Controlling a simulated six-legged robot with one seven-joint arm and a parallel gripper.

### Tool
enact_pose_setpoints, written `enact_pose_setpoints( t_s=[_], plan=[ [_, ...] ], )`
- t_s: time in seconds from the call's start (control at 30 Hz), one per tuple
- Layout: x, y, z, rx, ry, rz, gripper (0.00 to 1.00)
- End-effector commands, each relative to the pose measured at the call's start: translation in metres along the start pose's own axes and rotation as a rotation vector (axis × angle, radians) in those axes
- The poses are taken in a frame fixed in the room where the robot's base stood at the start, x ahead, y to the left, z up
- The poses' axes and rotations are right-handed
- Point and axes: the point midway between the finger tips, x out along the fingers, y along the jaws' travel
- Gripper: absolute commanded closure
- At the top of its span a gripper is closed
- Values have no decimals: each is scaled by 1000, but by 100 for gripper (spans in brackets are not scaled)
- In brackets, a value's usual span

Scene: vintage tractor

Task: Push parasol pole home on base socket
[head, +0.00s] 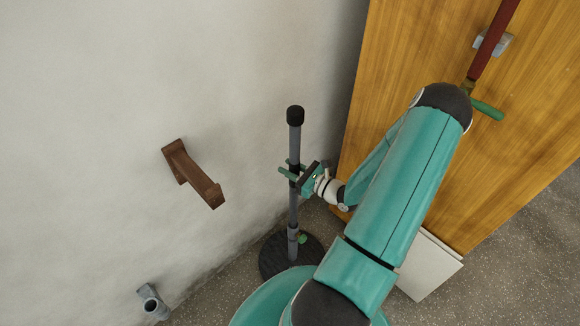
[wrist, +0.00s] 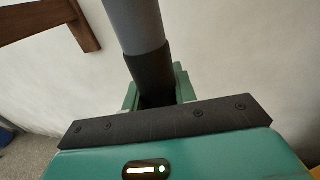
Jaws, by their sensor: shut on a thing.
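A grey parasol pole (head: 294,146) with a black cap on top stands upright near the wall. Its lower end meets the socket of a round dark base (head: 282,266) on the floor, and a small green knob shows on the socket. I cannot tell how deep the pole sits. My gripper (head: 290,172) is shut on the black sleeve around the pole, about halfway up. In the wrist view the pole (wrist: 136,22) and its black sleeve (wrist: 153,72) run down between the green fingers; the base is hidden there.
A brown wooden bracket (head: 196,174) is fixed to the wall on the left. A grey pipe fitting (head: 151,302) is at the lower left. A wooden panel (head: 400,60) with a red-brown bar (head: 492,40) stands on the right. A pale slab (head: 430,268) lies below it.

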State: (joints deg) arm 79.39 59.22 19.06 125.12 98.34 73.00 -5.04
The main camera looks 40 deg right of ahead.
Motion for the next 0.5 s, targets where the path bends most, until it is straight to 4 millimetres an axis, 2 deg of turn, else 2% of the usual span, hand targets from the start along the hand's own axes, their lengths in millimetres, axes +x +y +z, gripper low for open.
enact_pose_setpoints(
  t_s=[0.5],
  plan=[
    [1, 0, -12, -1, -1, 1, 100]
  ],
)
